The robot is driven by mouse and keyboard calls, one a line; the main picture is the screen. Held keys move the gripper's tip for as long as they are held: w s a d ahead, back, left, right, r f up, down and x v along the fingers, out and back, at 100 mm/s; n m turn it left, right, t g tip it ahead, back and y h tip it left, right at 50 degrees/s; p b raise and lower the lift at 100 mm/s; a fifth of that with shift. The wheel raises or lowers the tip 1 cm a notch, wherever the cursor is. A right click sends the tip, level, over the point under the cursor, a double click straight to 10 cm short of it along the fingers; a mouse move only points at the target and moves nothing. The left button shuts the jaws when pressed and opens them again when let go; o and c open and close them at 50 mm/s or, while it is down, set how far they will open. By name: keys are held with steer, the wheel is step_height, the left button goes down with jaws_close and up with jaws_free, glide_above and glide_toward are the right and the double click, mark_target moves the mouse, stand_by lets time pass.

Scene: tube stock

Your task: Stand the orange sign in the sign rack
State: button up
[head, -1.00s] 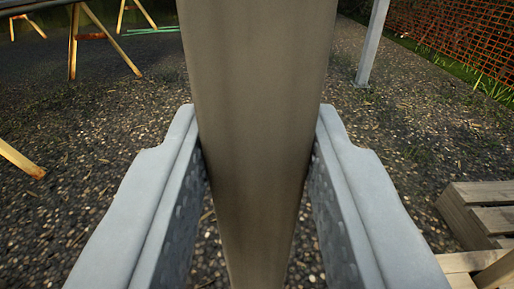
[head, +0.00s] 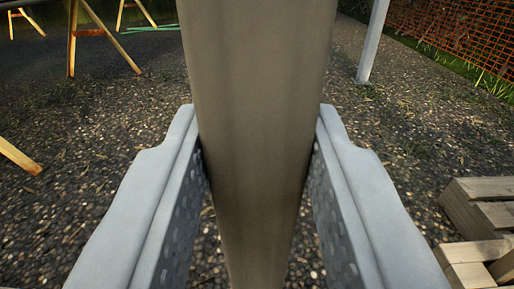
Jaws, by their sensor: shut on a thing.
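My gripper (head: 258,165) is shut on a brown-grey post (head: 257,90), which runs from the top edge to the bottom edge of the head view between the two jaws. Both ends of the post are out of view. No orange sign face shows, so I cannot tell whether this post belongs to the orange sign. No sign rack can be made out.
Pale wooden slats (head: 487,215) lie at the lower right. A grey metal post (head: 372,45) stands at the upper right, before orange mesh fencing (head: 455,32). Wooden trestle legs (head: 72,40) stand at the upper left. Gravel ground (head: 90,190) is mostly clear.

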mark_target(257, 241)
steer(key=shift+f, duration=0.1)
stand_by(0.3)
steer(key=shift+f, duration=1.95)
steer(key=o, duration=1.1)
steer(key=shift+o, duration=0.2)
steer(key=shift+s, duration=0.1)
